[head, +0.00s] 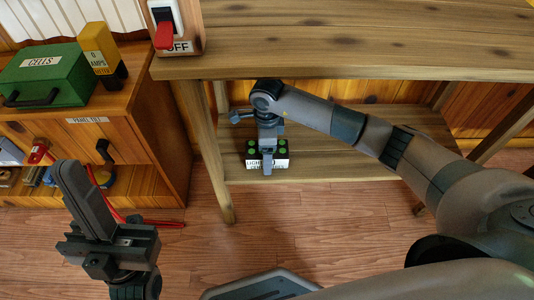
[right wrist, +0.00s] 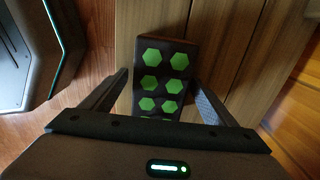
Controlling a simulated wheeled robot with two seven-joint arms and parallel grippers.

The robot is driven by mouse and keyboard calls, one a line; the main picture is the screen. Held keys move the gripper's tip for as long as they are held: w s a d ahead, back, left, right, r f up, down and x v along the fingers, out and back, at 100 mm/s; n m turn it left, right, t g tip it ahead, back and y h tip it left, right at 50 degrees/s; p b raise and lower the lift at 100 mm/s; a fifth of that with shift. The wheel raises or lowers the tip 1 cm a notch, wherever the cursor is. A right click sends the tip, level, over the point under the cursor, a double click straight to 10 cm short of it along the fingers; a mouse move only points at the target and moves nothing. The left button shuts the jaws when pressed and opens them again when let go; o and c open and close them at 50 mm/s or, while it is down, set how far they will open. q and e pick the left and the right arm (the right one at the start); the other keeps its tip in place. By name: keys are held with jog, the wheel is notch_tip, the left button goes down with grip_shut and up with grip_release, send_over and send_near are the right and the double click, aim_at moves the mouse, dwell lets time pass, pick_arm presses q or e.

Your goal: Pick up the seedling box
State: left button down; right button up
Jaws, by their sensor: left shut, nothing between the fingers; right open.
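The seedling box (head: 282,162) is a small dark box with green hexagons on top and a white label on its front. It rests on the low shelf (head: 340,165) under the wooden table. My right gripper (head: 268,165) is over the box and hides its middle in the head view. In the right wrist view the box (right wrist: 163,75) lies between the two spread fingers of my right gripper (right wrist: 160,88); contact cannot be told. My left gripper (head: 72,172) is shut and empty at the lower left, away from the box.
The table top (head: 370,45) overhangs the shelf, and a table leg (head: 212,160) stands left of the box. A cabinet (head: 140,110) at left bears a green box (head: 48,75) and a yellow meter (head: 100,50). A red-handled switch (head: 166,35) stands above.

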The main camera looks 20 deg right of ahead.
jog(key=shift+c, duration=1.4)
jog(key=c, duration=1.2)
jog(key=shift+o, duration=0.3)
jog(key=shift+r, duration=0.15)
